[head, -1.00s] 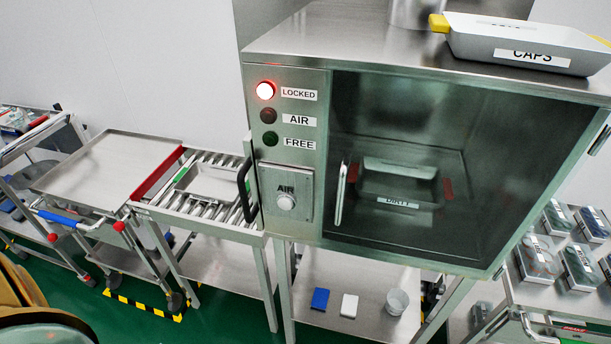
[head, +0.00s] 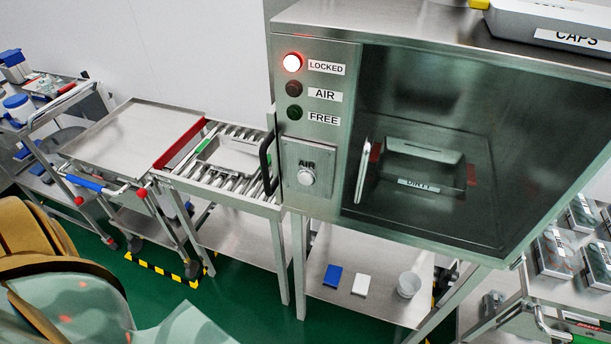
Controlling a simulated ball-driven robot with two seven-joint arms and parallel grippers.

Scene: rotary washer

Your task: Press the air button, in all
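The air button (head: 306,177) is a round whitish knob on a small metal plate marked AIR, on the washer's front left of its glass door. The LOCKED lamp (head: 292,63) glows red. The AIR lamp (head: 293,88) and the green FREE lamp (head: 294,112) look dark. Behind the closed glass door (head: 470,110) a tray (head: 425,160) labelled DIRTY sits inside the washer. Neither gripper shows in the head view. Tan and greenish parts of my own body show at the lower left, well apart from the button.
A roller conveyor (head: 217,163) with a dark handle (head: 265,165) adjoins the washer's left side. A cart (head: 130,135) with a flat top stands farther left. A CAPS tray (head: 550,28) is on top of the washer. Boxed items fill a right-hand rack. Green floor is clear in front.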

